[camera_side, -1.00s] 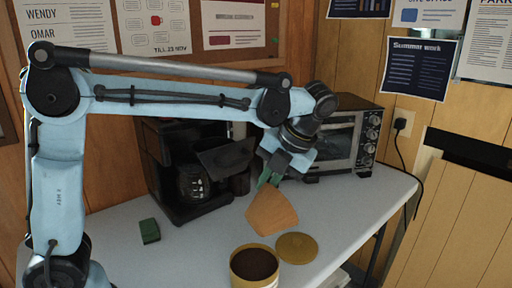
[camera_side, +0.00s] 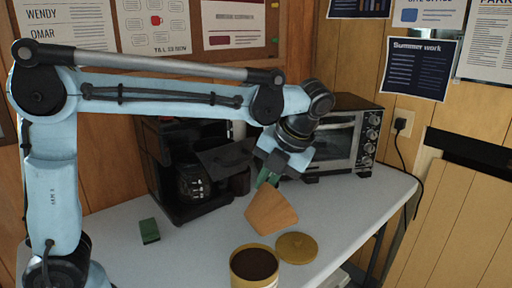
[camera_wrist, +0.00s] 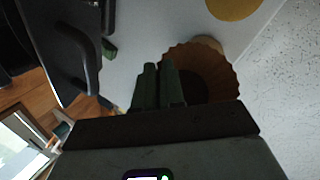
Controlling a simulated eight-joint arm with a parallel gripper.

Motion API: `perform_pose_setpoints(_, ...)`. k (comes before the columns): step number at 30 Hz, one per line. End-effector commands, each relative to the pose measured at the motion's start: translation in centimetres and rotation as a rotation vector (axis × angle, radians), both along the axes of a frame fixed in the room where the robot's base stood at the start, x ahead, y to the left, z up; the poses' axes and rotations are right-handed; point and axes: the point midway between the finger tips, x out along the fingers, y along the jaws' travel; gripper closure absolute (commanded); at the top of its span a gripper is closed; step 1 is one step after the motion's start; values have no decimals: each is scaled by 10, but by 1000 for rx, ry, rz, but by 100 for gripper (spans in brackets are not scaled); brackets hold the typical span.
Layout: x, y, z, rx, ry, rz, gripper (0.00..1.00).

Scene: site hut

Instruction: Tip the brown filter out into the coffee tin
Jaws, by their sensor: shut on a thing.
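The brown filter (camera_side: 271,211), a fluted paper cone, hangs tilted from my gripper (camera_side: 267,181) above the table. My gripper's green fingers are shut on the filter's edge. In the wrist view the fingers (camera_wrist: 158,88) lie against the filter (camera_wrist: 192,58), which shows a dark inside; I cannot tell how much is in it. The coffee tin (camera_side: 236,270) stands open at the front of the table, with dark brown grounds inside. The filter is behind the tin in the side view, apart from it.
The tin's gold lid (camera_side: 297,247) lies flat right of the tin. A black coffee maker (camera_side: 165,165) with its basket (camera_side: 228,158) swung out stands behind my gripper. A toaster oven (camera_side: 345,140) is at the back right. A green sponge (camera_side: 149,231) lies at left.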

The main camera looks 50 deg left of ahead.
Motion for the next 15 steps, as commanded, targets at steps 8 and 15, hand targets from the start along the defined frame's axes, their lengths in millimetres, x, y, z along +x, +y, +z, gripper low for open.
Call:
perform_pose_setpoints(8,-20,0,12,12,-240,2,100)
perform_pose_setpoints(15,-32,1,17,-7,-426,1,100)
